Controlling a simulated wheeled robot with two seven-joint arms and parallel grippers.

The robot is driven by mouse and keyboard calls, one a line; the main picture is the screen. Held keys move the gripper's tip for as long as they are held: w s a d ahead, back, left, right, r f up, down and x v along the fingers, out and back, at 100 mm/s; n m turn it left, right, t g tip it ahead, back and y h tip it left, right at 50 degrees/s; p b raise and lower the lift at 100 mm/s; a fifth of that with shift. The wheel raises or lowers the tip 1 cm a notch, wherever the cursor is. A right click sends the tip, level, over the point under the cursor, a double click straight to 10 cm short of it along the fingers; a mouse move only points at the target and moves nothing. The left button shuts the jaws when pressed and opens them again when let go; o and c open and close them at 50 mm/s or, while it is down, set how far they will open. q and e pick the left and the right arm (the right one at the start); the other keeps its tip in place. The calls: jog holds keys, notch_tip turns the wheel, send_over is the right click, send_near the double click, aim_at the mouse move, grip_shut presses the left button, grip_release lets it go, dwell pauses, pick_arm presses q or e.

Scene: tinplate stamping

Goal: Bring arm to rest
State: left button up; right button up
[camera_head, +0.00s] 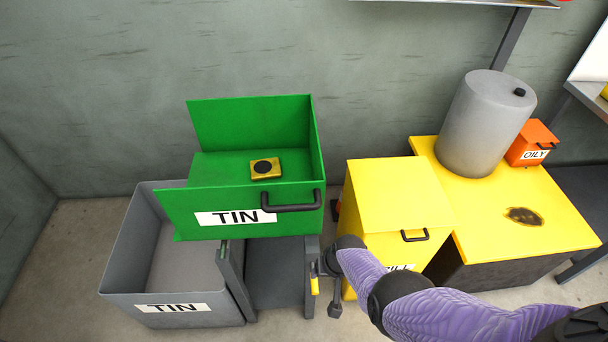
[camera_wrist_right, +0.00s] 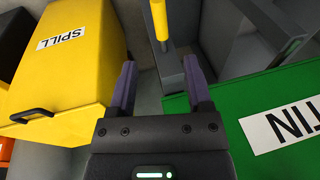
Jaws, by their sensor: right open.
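My right arm (camera_head: 360,268) comes in from the lower right of the head view, with purple links and black joints. Its far end is between the green TIN bin (camera_head: 176,212) and the yellow SPILL bin (camera_head: 378,247); the fingers are hard to make out there. In the right wrist view my right gripper (camera_wrist_right: 160,88) is open, with nothing between its fingers. A yellow handle (camera_wrist_right: 160,20) shows beyond the fingertips, apart from them. It also shows in the head view (camera_head: 314,285). My left gripper is not in view.
A yellow-and-black block (camera_head: 265,169) sits in the green bin. A grey TIN bin (camera_head: 128,263) stands lower left. At right, a yellow-topped cabinet (camera_head: 470,215) carries a grey drum (camera_head: 485,125), an orange OILY box (camera_head: 533,143) and a dark spill (camera_head: 524,216). Bare floor shows at left.

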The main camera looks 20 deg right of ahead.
jog(key=s+f+n+h, duration=0.1)
jog(key=s+f+n, duration=0.2)
jog(key=s, duration=1.3)
jog(key=s+f+n+g, duration=0.1)
jog(key=s+f+n, duration=0.2)
jog(key=s, duration=1.4)
notch_tip(320, 180, down, 4)
jog(key=shift+s+d+r+g+h, duration=0.2)
jog(key=shift+d+r+g+h, duration=0.1)
jog(key=shift+h, duration=0.1)
